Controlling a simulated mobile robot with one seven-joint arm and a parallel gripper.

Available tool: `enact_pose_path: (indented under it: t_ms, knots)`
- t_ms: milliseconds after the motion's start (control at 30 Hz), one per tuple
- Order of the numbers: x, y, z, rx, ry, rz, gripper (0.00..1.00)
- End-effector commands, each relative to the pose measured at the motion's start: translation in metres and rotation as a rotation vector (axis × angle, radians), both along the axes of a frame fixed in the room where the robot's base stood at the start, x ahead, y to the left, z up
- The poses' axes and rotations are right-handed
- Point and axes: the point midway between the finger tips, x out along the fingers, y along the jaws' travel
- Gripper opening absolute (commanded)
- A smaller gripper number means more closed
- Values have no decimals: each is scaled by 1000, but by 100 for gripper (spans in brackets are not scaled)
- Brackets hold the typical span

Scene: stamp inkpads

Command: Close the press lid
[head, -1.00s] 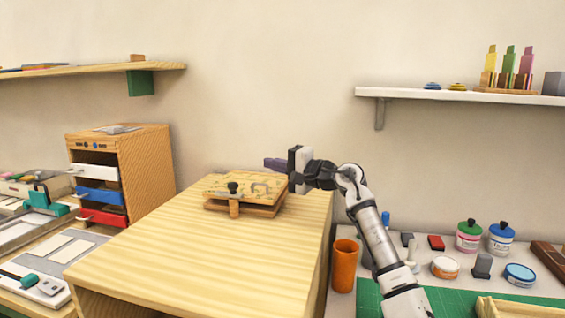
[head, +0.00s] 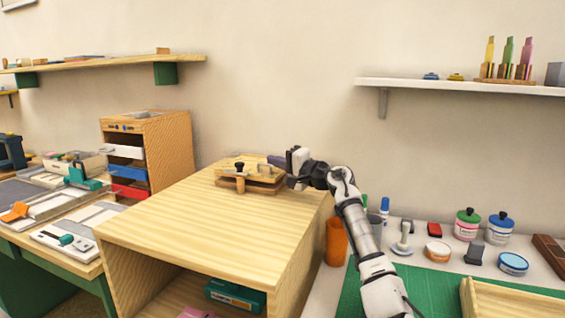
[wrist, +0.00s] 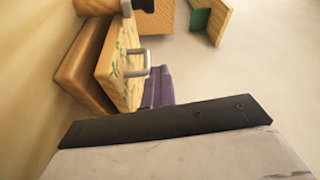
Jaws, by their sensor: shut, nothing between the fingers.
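The wooden press (head: 248,186) sits on top of the pale wooden cabinet, near its back edge. Its flat lid (head: 234,174) lies over the base, nearly parallel to it. In the wrist view the lid (wrist: 112,82) has a metal loop handle and green marks, with a dark band between it and the base (wrist: 84,68). My gripper (head: 277,160) is shut and empty at the press's back right. Its purple fingers (wrist: 158,88) are beside the lid; I cannot tell whether they touch.
The cabinet top (head: 200,220) is clear in front of the press. An orange cup (head: 336,243) stands right of the cabinet, below my arm. A drawer unit (head: 165,150) stands at the left. A white shelf (head: 450,90) hangs at the upper right.

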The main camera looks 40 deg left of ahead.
Motion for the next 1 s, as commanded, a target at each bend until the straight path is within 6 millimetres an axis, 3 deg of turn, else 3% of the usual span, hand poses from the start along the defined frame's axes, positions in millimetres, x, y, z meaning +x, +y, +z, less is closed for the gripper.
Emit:
enact_pose_path:
  t_ms: [733,867,1000]
  knots:
    - [-2,11,-14,-9,-17,11,0]
    - [-2,11,-6,-9,-19,10,0]
    - [-2,11,20,-4,-22,7,0]
